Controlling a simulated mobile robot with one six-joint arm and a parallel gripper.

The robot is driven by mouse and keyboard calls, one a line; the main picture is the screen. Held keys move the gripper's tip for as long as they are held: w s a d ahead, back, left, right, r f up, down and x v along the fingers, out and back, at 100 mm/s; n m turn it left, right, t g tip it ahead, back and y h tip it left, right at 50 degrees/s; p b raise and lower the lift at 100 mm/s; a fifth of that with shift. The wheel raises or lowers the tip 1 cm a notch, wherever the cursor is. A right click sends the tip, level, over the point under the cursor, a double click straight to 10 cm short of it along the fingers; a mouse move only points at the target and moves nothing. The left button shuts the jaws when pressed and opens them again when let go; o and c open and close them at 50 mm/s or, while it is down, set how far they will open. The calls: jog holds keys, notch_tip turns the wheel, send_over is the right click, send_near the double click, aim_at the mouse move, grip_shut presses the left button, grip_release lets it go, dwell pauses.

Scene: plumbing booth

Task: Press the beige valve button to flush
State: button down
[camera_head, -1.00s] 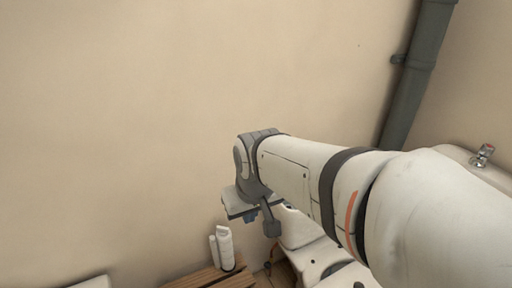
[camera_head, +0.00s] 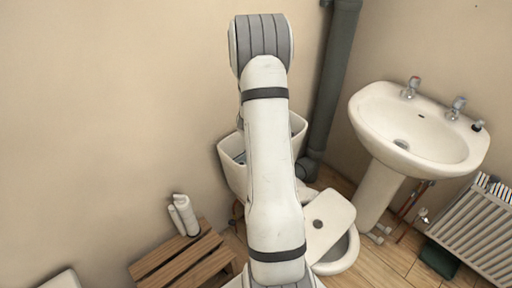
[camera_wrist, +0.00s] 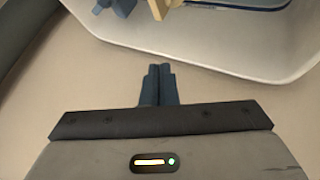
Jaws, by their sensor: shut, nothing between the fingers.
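The white cistern (camera_head: 233,172) stands open at the wall in the head view, partly hidden behind my arm. In the wrist view, its pale rim (camera_wrist: 225,66) curves across the top. Inside are a blue part (camera_wrist: 116,6) and a small beige part (camera_wrist: 161,8), both cut off by the top edge. The beige part looks like the valve button, but too little shows to be sure. My gripper (camera_wrist: 159,68) is shut and empty, its tips just below the rim in the picture and apart from the beige part. In the head view my arm hides the gripper.
A white slab with a dark round spot (camera_head: 328,222) lies over the toilet bowl (camera_head: 345,255). A sink (camera_head: 375,112) and radiator (camera_head: 475,225) stand right. A dark pipe (camera_head: 331,85) runs up the wall. A wooden slatted stand (camera_head: 175,264) with white rolls (camera_head: 184,215) is left.

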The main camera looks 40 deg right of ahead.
jog(key=shift+s+d+f, duration=0.1)
jog(key=shift+d+f, duration=0.3)
jog(key=shift+d, duration=0.15)
jog(key=shift+f, duration=0.1)
notch_tip(320, 180, down, 8)
jog(key=b, duration=0.7)
jog(key=shift+r, duration=0.25)
jog(key=shift+f+b, duration=0.4)
jog(key=shift+f, duration=0.15)
jog(key=shift+f, duration=0.1)
dwell(0.8)
jog(key=shift+f, duration=0.3)
